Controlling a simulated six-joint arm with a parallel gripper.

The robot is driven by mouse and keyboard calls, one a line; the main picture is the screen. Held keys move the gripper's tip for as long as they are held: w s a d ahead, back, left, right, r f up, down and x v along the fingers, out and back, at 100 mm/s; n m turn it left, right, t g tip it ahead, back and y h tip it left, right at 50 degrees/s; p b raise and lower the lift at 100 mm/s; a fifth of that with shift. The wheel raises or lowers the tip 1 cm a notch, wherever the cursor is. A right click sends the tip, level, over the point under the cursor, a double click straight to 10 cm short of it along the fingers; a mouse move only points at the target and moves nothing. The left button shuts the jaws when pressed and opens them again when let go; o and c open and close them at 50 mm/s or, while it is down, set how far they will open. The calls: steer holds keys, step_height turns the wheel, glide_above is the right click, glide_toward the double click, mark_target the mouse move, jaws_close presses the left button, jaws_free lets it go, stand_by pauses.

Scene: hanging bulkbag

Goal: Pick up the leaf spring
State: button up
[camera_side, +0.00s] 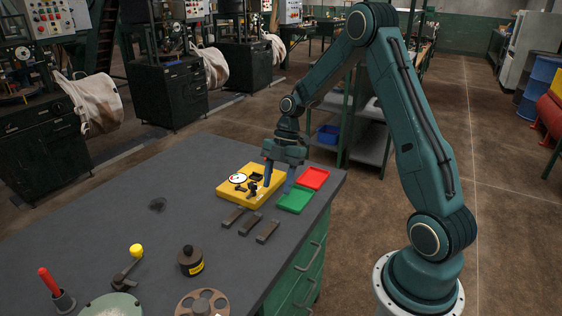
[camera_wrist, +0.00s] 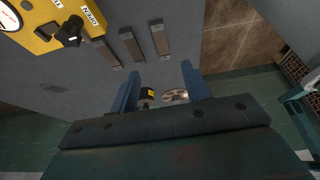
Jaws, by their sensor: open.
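Three short, dark, flat bars lie side by side on the grey table, the left bar (camera_side: 233,217), the middle bar (camera_side: 250,224) and the right bar (camera_side: 267,232). They look most like leaf springs, but I cannot tell which one is meant. The wrist view shows the same bars (camera_wrist: 131,46) above and left of my fingers. My gripper (camera_side: 277,184) points down with its two blue fingers apart and nothing between them. It is above the table near the yellow panel and green tray, behind the bars, touching none of them.
A yellow panel (camera_side: 223,190) with black knobs and a dial sits left of my gripper. A green tray (camera_side: 294,201) and a red tray (camera_side: 313,178) lie to the right.

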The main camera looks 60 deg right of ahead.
glide_toward(269, 229)
steer(key=x, duration=0.3)
steer(key=shift+w+d, duration=0.1)
steer(key=shift+w, duration=0.05)
steer(key=x, duration=0.4)
steer(key=shift+a+f, duration=0.4)
steer(key=shift+f, duration=0.15)
steer(key=shift+f, duration=0.15)
stand_by(0.6)
jaws_close()
